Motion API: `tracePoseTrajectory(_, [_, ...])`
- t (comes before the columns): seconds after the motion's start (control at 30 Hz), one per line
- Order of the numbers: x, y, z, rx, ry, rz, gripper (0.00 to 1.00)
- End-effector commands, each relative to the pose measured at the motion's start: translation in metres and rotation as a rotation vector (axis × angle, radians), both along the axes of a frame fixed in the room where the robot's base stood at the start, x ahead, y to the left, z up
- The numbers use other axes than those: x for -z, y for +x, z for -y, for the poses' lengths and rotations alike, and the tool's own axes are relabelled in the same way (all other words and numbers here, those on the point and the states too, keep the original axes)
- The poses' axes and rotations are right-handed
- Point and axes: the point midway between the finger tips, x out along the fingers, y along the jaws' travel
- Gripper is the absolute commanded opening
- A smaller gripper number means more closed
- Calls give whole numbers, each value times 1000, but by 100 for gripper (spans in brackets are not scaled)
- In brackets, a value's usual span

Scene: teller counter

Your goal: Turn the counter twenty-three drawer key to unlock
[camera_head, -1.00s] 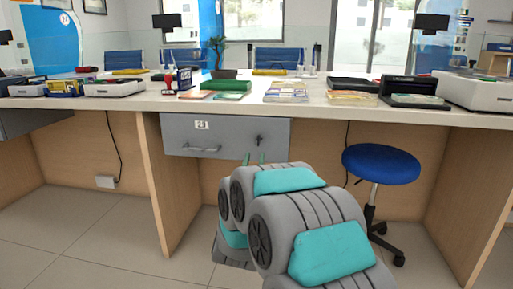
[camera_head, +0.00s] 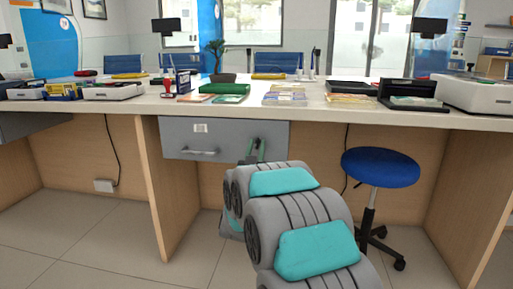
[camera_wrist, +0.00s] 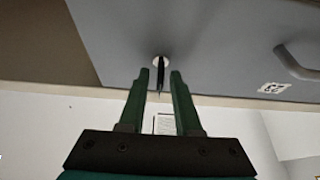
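The grey drawer (camera_head: 225,131) under the counter has a white number label (camera_head: 200,128) and a bar handle (camera_head: 199,152). It looks closed. In the wrist view the drawer front (camera_wrist: 215,40) shows a round lock with a dark key (camera_wrist: 160,72) sticking out of it. My gripper (camera_wrist: 160,80) has its two green fingers on either side of the key, with a visible gap to each. In the head view my gripper (camera_head: 257,150) is at the drawer's right part and hides most of the lock and key.
The white counter top (camera_head: 330,113) overhangs the drawer and carries trays, papers and machines. A blue stool (camera_head: 381,167) stands to the right. A wooden panel (camera_head: 152,185) is left of the drawer.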

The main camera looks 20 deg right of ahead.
Motion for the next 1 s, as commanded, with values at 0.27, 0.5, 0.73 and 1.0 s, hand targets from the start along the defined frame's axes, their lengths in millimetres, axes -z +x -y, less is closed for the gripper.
tracePoseTrajectory(0.27, [0, 0, 0, 0, 0, 0, 0])
tracePoseTrajectory(0.5, [0, 0, 0, 0, 0, 0, 0])
tracePoseTrajectory(0.73, [0, 0, 0, 0, 1, 1, 0])
tracePoseTrajectory(1.0, [0, 0, -2, -1, 41, 30, 0])
